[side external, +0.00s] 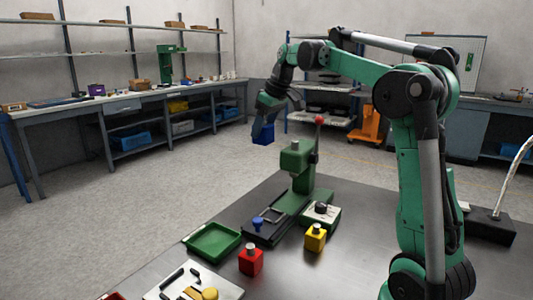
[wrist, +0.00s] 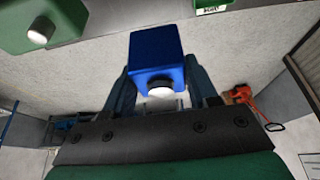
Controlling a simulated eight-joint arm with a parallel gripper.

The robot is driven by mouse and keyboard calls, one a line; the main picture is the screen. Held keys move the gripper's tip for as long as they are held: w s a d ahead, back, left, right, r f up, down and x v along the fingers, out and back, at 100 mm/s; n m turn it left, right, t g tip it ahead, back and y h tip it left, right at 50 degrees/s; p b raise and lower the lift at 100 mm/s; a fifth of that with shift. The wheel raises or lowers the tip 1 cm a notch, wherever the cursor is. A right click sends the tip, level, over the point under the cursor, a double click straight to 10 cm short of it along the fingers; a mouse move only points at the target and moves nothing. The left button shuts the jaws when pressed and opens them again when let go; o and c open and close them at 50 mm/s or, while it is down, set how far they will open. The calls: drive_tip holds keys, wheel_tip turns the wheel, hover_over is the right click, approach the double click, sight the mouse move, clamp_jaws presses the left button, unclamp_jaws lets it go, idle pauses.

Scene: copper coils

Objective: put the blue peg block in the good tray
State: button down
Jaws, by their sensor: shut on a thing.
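A shallow green tray (side external: 212,241) lies empty on the table's left side, well below and to the left of my gripper.
The green press (side external: 296,168) with a red-knobbed lever stands on the table. A red peg block (side external: 250,261) and a yellow one (side external: 315,238) stand in front. A tool board (side external: 180,285) and a red tray corner (side external: 113,296) are at the near edge.

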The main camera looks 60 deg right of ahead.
drive_tip(key=shift+w+a+f, duration=0.95)
drive_tip(key=shift+a+f, duration=1.25)
drive_tip(key=shift+f, duration=1.3)
drive_tip(key=shift+w+a+f, duration=0.95)
drive_tip(key=shift+a+f, duration=1.25)
drive_tip(key=shift+f, duration=1.3)
drive_tip(key=shift+w+a+f, duration=0.95)
drive_tip(key=shift+a+f, duration=1.25)
drive_tip(key=shift+f, duration=1.3)
drive_tip(key=shift+f, duration=0.25)
drive_tip(key=shift+f, duration=0.35)
drive_tip(key=shift+c, duration=0.8)
unclamp_jaws()
